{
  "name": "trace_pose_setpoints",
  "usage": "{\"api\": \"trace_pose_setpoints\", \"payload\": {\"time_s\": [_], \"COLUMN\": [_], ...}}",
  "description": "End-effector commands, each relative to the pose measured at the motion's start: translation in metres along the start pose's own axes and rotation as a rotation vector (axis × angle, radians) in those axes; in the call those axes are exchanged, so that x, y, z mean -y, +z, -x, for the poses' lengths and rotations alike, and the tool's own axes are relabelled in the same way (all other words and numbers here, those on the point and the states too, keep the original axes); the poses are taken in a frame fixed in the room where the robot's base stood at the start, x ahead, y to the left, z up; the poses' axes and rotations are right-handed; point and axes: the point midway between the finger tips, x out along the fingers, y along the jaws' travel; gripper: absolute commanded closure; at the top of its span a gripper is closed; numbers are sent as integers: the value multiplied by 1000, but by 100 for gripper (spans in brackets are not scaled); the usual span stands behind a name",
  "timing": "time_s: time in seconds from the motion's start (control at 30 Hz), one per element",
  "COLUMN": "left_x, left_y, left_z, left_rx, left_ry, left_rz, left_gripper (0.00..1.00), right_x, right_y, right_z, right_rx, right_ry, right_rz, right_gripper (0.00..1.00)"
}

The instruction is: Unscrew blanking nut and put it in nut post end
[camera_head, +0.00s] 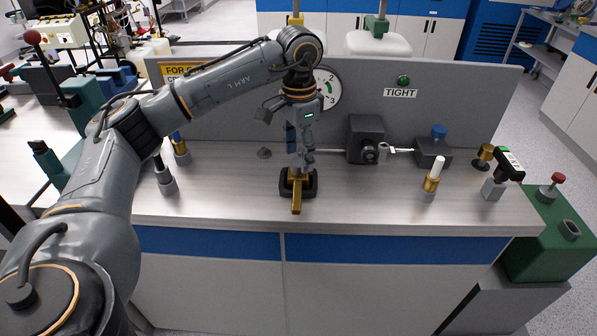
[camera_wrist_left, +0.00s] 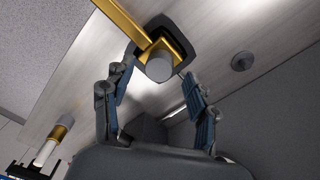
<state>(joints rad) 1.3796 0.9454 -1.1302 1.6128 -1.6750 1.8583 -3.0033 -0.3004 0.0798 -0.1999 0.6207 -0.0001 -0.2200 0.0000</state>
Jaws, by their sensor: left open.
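My left gripper (camera_head: 301,158) points down over a black square holder (camera_head: 314,186) near the bench's front. In the left wrist view its two fingers (camera_wrist_left: 158,82) are apart, on either side of a grey round-topped piece (camera_wrist_left: 159,67). A gold bar (camera_wrist_left: 121,22) lies at the holder, and its end also shows in the head view (camera_head: 296,205). I see no firm contact. I cannot tell which piece is the blanking nut or which post is the nut post end. A post with a gold collar (camera_head: 485,153) stands at the right; another gold-collared post (camera_head: 180,148) stands at the left.
A black box with a round front fitting (camera_head: 365,138) stands behind, right of the gripper. Farther right are a blue-topped block (camera_head: 434,152), a white rod in a gold base (camera_head: 433,174) and a black-topped device (camera_head: 502,174). A grey panel (camera_head: 450,110) closes the back.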

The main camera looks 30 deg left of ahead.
Motion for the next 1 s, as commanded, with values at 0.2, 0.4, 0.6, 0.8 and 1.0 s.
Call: {"api": "trace_pose_setpoints", "payload": {"time_s": [0.2,0.4,0.6,0.8,1.0], "left_x": [0,0,0,0,0], "left_y": [0,0,0,0,0], "left_z": [1,-6,-23,-24,-23], "left_rx": [0,0,1,0,0], "left_ry": [0,0,0,0,0], "left_rz": [-9,-8,-8,-7,-7], "left_gripper": [42,42,42,42,68], "right_x": [0,0,0,0,0], "right_y": [0,1,2,2,2], "right_z": [-1,-6,-20,-20,-20], "right_rx": [0,0,0,0,0], "right_ry": [0,0,0,0,0], "right_rz": [0,0,0,0,0], "right_gripper": [60,60,60,60,60]}}
